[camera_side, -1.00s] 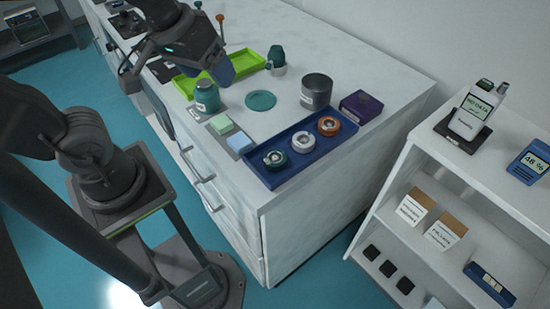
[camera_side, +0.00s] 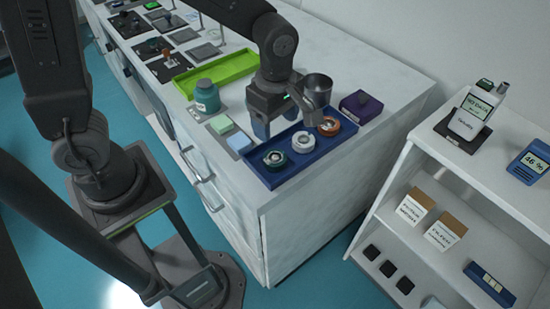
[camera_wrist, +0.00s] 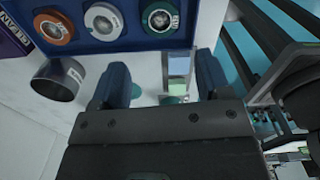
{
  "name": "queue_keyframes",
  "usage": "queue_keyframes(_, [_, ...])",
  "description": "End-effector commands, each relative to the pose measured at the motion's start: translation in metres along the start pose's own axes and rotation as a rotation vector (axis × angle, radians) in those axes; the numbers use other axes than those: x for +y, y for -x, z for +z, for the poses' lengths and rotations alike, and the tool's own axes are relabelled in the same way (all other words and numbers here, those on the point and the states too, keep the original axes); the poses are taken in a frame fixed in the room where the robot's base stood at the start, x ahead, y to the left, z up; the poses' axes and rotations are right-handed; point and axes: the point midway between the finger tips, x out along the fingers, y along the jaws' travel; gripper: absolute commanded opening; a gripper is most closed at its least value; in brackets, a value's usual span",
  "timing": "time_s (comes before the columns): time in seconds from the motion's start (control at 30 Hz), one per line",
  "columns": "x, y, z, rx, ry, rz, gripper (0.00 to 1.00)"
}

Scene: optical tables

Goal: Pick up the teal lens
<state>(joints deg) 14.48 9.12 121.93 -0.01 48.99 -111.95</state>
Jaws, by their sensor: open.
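The teal lens (camera_side: 275,159), a teal ring with a pale centre, lies at the near left end of the blue tray (camera_side: 285,182). In the wrist view the teal lens (camera_wrist: 161,17) is at the top, beyond the gap between the fingers. My gripper (camera_side: 277,124) points down over the bench, just behind the tray's left part, with its blue fingers apart and nothing between them. In the wrist view the fingers of my gripper (camera_wrist: 161,78) stand left and right, and the lens is clear of them.
A metal cup (camera_side: 318,84) and a purple box (camera_side: 360,106) stand behind. A teal jar (camera_side: 207,96) and pale green and blue blocks (camera_side: 221,124) are left. A green tray (camera_side: 215,73) is farther back.

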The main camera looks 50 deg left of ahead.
Motion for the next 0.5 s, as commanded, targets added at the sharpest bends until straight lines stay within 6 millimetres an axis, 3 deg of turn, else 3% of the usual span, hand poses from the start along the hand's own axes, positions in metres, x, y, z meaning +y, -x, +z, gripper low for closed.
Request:
queue_keyframes(0.2, [-0.001, -0.042, -0.001, 0.002, -0.001, -0.005, 0.70])
queue_keyframes(0.5, [-0.001, -0.066, -0.001, 0.001, -0.002, -0.002, 0.70])
